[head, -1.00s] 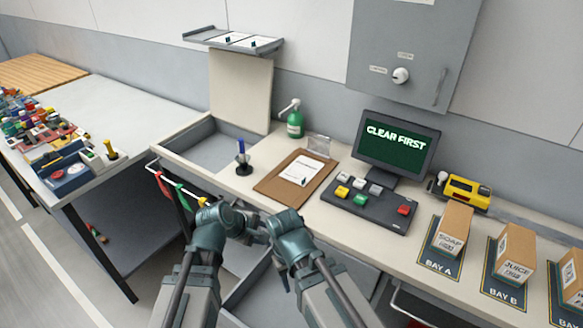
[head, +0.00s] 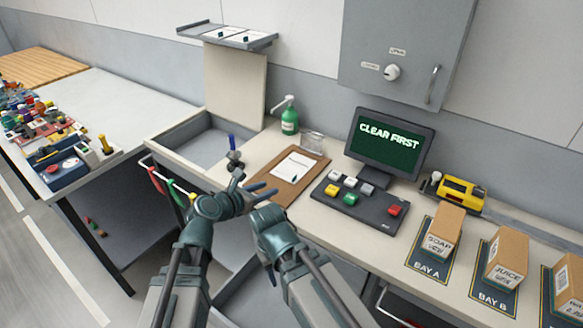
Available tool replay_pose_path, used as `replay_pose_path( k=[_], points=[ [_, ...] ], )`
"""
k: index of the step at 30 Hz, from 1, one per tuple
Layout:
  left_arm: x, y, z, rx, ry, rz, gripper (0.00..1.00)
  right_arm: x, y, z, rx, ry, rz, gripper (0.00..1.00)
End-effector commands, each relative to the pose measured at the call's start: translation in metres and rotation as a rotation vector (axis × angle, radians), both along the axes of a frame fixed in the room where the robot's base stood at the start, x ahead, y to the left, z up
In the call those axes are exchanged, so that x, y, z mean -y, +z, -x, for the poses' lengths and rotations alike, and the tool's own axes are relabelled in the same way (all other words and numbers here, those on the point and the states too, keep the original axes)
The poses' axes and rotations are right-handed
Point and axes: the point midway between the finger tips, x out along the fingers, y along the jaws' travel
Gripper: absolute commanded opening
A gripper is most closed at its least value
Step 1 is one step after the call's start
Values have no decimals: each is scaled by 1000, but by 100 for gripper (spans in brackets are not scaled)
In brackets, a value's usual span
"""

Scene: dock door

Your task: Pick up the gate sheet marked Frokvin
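A white sheet (head: 292,166) lies on the brown clipboard (head: 275,187) on the bench; its writing is too small to read. More white sheets (head: 228,34) with small dark marks lie on the grey wall shelf (head: 262,43), also unreadable. I cannot tell which sheet is marked Frokvin. My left gripper (head: 252,184) is open and empty, its fingers spread by the clipboard's near left edge, short of the sheet. My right gripper (head: 265,217) is low at the bench's front edge; its fingers are hidden.
A blue pen in a stand (head: 233,155) is close behind my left gripper. To the right are a keypad (head: 362,205), a monitor reading CLEAR FIRST (head: 388,142), and boxes (head: 440,230) on bay mats.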

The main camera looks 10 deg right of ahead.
Motion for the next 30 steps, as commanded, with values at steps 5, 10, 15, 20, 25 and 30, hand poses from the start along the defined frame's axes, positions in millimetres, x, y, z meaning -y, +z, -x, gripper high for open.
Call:
replay_pose_path(
  k=[5, 10, 15, 20, 25, 30],
  points=[
    [1, 3, -2, -16, 21, 36, 40, 0, 0, 0, 0, 0, 0, 50],
    [6, -2, -8, -15, 18, 33, 40, 0, -4, 0, 0, 0, 0, 50],
    [23, -13, -24, -15, 16, 32, 40, 0, -15, 0, 0, 0, 0, 50],
    [44, -25, -45, -15, 16, 31, 40, 0, -27, 0, 0, 0, 0, 50],
    [57, -31, -58, -14, 17, 31, 40, 0, -34, 0, 0, 0, 0, 50],
    [58, -30, -58, -14, 18, 31, 40, 0, -33, 0, 0, 0, 0, 50]
  ],
)
